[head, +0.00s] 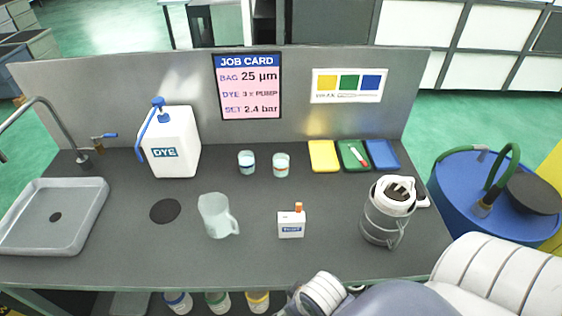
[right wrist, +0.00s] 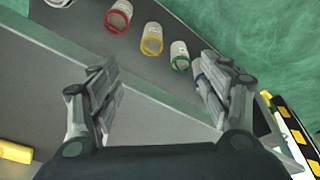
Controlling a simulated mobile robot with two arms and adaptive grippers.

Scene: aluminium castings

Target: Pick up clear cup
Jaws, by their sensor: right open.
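The clear cup (head: 215,213), a translucent pale jug with a handle on its right side, stands upright on the dark worktop, left of the middle, in the head view. My right arm comes in at the bottom right of the head view, in front of the bench's front edge, well away from the cup. In the right wrist view my right gripper (right wrist: 158,88) is open, with nothing between its fingers. The cup does not show in that view. My left gripper is in neither view.
A dark disc (head: 165,211) lies left of the cup, and a small white box (head: 291,226) stands right of it. A dye canister (head: 174,146), two small jars and a grey steel jug (head: 385,215) also stand there. Ringed jars (right wrist: 151,40) sit below the worktop.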

